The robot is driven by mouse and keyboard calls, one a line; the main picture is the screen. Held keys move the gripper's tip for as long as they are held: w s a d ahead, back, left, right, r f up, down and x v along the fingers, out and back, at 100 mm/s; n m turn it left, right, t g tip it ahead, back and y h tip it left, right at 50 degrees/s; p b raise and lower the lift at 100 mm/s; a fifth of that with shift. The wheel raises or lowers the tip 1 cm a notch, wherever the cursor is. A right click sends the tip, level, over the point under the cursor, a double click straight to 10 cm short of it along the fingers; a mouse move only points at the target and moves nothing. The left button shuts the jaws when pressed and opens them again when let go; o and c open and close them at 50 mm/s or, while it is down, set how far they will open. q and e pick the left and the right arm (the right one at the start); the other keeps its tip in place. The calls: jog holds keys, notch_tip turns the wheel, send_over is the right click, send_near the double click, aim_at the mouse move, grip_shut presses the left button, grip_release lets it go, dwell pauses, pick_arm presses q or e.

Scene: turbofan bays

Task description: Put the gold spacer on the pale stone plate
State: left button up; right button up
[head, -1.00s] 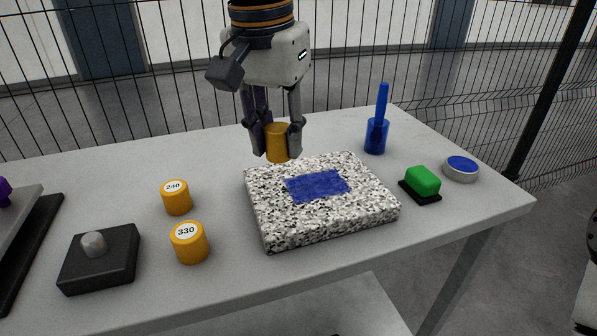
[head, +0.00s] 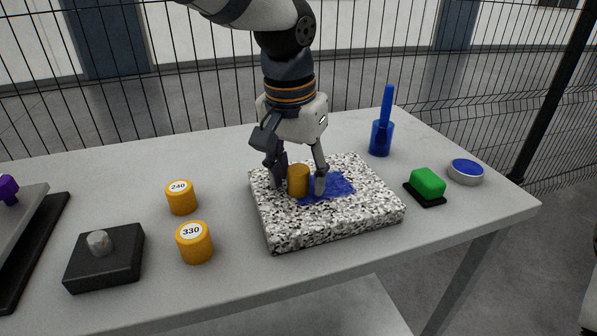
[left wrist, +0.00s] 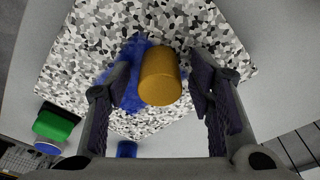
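The gold spacer (head: 299,180) stands upright on the speckled black-and-white stone plate (head: 330,222), at the left edge of the plate's blue patch (head: 340,186). My left gripper (head: 300,188) points down around the spacer. In the left wrist view the gold spacer (left wrist: 160,76) sits between the two fingers of my left gripper (left wrist: 158,88), with a gap on each side, so the gripper is open. Part of the blue patch is hidden behind the spacer and a finger. My right gripper is not in view.
Two gold cylinders, marked 240 (head: 181,198) and 330 (head: 195,243), stand left of the plate. A black block with a grey knob (head: 105,258) is further left. A blue holder (head: 381,138), a green block (head: 428,182) and a blue-topped disc (head: 466,172) stand to the right.

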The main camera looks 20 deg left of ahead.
pick_arm(q)
notch_tip(320, 180, up, 12)
jog(key=s, duration=0.2)
jog(key=shift+a, duration=0.15)
jog(key=shift+w+r, duration=0.1)
